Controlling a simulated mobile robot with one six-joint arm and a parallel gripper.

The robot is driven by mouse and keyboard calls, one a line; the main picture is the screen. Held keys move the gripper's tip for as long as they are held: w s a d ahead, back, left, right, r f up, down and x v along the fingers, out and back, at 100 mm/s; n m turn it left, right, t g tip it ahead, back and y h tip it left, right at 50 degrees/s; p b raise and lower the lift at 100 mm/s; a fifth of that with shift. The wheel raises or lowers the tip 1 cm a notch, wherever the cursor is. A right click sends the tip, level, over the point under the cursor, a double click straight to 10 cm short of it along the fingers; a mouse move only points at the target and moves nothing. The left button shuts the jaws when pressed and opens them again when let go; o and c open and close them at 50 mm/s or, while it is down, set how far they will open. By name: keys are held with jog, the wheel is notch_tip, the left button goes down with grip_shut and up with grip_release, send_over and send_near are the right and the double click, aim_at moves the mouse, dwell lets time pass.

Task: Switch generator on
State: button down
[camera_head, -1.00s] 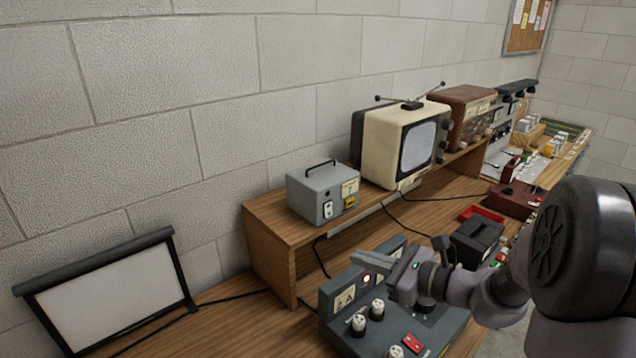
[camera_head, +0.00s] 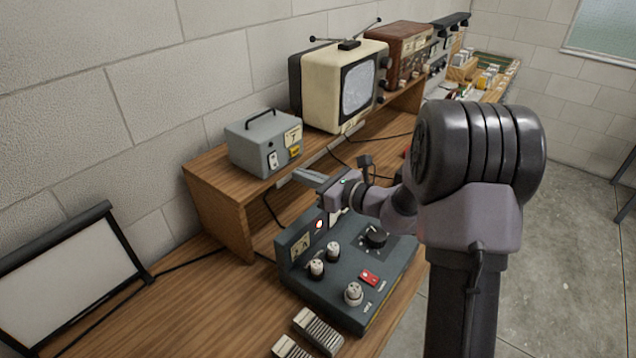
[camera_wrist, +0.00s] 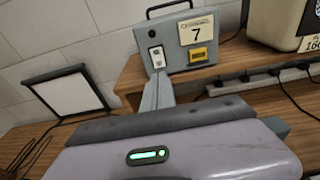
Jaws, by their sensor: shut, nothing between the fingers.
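No part is legibly marked as a generator. A small grey metal box (camera_head: 265,143) with a black handle sits on the wooden shelf. Its front has a white switch (camera_wrist: 157,57), a cream label with a 7 (camera_wrist: 196,29) and a yellow plate (camera_wrist: 199,55). The switch position is too small to tell. My gripper (camera_head: 300,174) is shut and empty, in front of the box and a little below it, above the blue-grey console (camera_head: 330,282). In the wrist view its fingers (camera_wrist: 158,90) point at the area just below the white switch; contact cannot be told.
A cream television (camera_head: 345,85) stands right of the box. A framed screen (camera_head: 70,285) stands left.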

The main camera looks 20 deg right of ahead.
aim_at(275, 166)
jog(key=x, duration=0.6)
jog(key=shift+w+a+b, duration=0.1)
jog(key=shift+b, duration=0.25)
